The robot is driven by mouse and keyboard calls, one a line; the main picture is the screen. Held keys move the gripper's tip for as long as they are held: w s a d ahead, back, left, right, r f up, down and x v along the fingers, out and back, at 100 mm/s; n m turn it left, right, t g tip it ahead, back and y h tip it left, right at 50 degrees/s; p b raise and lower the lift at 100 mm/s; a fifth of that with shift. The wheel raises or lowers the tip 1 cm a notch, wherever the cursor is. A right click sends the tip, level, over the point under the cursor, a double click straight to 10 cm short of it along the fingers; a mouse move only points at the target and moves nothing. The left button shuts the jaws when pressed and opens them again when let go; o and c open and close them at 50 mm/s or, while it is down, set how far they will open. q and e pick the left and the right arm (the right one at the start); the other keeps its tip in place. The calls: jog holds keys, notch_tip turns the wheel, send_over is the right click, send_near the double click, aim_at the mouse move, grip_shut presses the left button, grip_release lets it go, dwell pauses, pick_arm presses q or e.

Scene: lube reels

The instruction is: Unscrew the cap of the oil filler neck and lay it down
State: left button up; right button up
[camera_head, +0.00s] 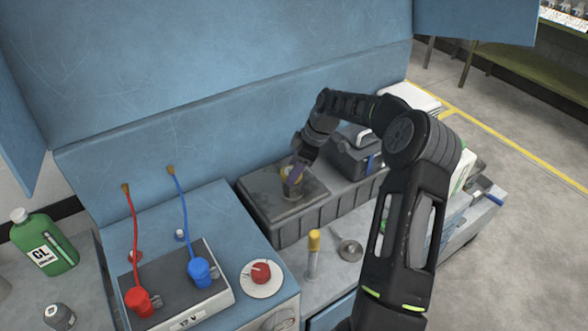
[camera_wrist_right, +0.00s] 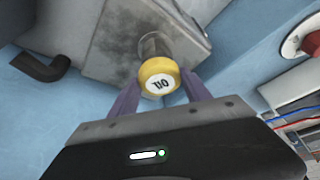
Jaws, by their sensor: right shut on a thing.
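The yellow cap marked OIL (camera_wrist_right: 158,80) faces the right wrist camera. The grey filler neck (camera_wrist_right: 154,44) shows just behind it, rising from a grey metal box. The cap lines up with the neck; whether they still touch is hard to tell. The purple fingers of my right gripper (camera_wrist_right: 160,92) are shut on the cap, one on each side. In the head view my right gripper (camera_head: 293,178) points down over the grey box top (camera_head: 262,188) and hides most of the cap (camera_head: 287,171). My left gripper is not in view.
A yellow-topped cylinder (camera_head: 313,262) and a round metal piece (camera_head: 349,250) are in front of the box. A green bottle (camera_head: 45,245) stands far left.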

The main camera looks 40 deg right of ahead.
jog(key=n, duration=0.1)
jog(key=n+g, duration=0.1)
jog(key=n, duration=0.1)
jog(key=shift+f+y, duration=0.2)
jog(key=shift+y, duration=0.1)
jog(key=o, duration=1.8)
jog(key=shift+w+d+r, duration=0.1)
jog(key=shift+r, duration=0.05)
jog(key=shift+c, duration=0.2)
jog(key=shift+r, duration=0.1)
jog(key=shift+r, duration=2.4)
